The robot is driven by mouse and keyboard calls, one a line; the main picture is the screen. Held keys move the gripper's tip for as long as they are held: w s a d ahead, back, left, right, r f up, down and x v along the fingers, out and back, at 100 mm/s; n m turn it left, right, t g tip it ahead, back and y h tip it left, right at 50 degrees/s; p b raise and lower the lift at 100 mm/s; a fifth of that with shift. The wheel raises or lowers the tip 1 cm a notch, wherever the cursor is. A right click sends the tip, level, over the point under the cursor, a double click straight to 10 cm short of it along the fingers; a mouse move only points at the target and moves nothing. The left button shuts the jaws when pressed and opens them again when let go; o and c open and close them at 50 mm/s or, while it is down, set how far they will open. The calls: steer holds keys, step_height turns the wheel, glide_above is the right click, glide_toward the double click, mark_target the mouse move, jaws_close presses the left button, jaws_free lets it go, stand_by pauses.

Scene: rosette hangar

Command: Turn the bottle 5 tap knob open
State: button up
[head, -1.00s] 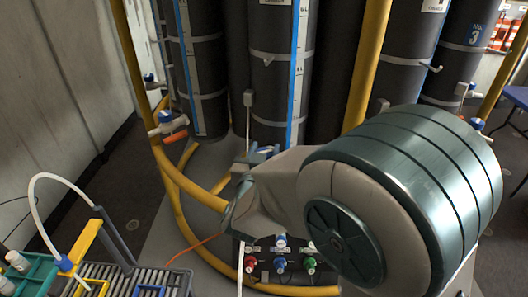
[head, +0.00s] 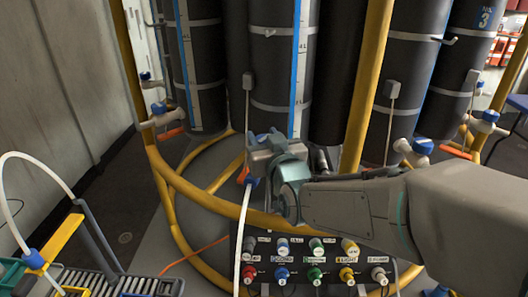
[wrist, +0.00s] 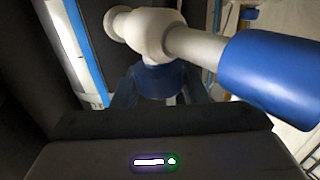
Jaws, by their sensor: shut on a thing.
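A white tap (wrist: 145,32) fills the upper part of the wrist view, with a blue knob (wrist: 157,76) facing my gripper. My gripper (wrist: 158,88) is shut on this knob, with one dark finger on each side. In the head view my gripper (head: 267,139) is in front of the dark middle column (head: 275,85) and hides most of the tap. A blue hose connector (head: 251,181) with a white hose shows just below it; a large blue cylinder (wrist: 272,78) sits on the tap's side branch in the wrist view. No number 5 is readable.
Yellow pipes (head: 366,85) stand around the columns. Other taps show at left (head: 160,117) and right (head: 414,151). A panel with several coloured plugs (head: 314,273) is below my arm. A rack (head: 110,283) stands at lower left.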

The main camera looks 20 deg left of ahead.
steer(key=shift+f+n+g+y+b, duration=0.1)
steer(key=shift+n+g+y+b, duration=0.8)
steer(key=shift+y, duration=0.2)
steer(key=shift+n+g+y, duration=0.4)
steer(key=shift+g+y, duration=0.1)
steer(key=shift+n+g+y, duration=0.5)
steer(key=shift+g, duration=0.1)
steer(key=o, duration=1)
steer(key=shift+s, duration=0.1)
steer(key=p+v, duration=0.1)
steer(key=v, duration=1.2)
steer(key=shift+s+d, duration=0.2)
steer(key=shift+d, duration=0.1)
